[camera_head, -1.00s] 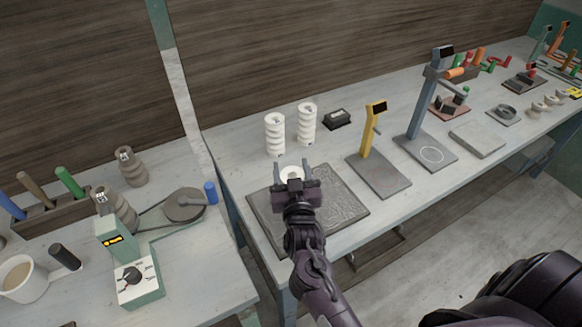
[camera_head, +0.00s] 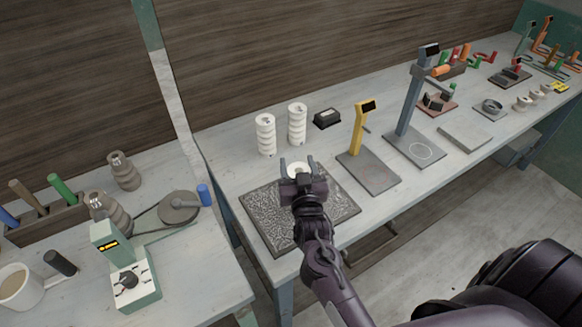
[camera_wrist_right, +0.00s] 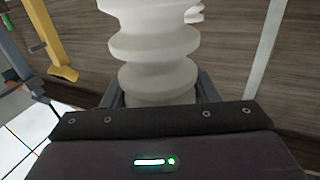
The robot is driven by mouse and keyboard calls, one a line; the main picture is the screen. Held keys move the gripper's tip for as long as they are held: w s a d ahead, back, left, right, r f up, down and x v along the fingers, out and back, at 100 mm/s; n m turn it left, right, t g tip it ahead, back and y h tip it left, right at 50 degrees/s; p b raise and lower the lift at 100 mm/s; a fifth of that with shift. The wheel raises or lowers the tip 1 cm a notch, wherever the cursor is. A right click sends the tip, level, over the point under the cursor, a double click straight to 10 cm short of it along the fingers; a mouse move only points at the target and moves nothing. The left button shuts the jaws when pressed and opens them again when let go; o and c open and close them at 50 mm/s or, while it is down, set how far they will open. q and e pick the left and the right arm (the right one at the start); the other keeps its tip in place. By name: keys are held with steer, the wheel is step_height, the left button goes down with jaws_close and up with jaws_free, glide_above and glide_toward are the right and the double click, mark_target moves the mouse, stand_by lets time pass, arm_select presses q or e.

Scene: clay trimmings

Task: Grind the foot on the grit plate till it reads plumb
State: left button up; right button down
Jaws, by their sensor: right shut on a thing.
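My right gripper (camera_head: 297,168) is shut on a white ribbed piece (camera_head: 298,171), held over the back part of the dark grit plate (camera_head: 262,222). In the right wrist view the piece (camera_wrist_right: 155,48) rises between the fingers with stacked rounded ribs. Its foot is hidden, so I cannot tell whether it touches the plate. The plate's face carries pale swirling marks. A yellow stand (camera_head: 359,130) with a small dark display (camera_head: 368,106) is right of the plate; I cannot read it. My left gripper is not in view.
A blue-grey stand (camera_head: 409,100) and a grey slab (camera_head: 465,138) are farther right.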

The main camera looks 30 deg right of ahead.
steer(key=shift+s+d+f, duration=0.1)
steer(key=shift+d+f, duration=0.1)
steer(key=shift+d, duration=0.3)
steer(key=d+p, duration=0.1)
steer(key=d, duration=0.5)
steer(key=shift+w+d+r, duration=0.15)
steer(key=shift+w+r, duration=0.15)
steer(key=shift+w, duration=0.1)
steer(key=shift+r, duration=0.1)
step_height(320, 180, up, 5)
steer(key=p, duration=0.5)
stand_by(0.3)
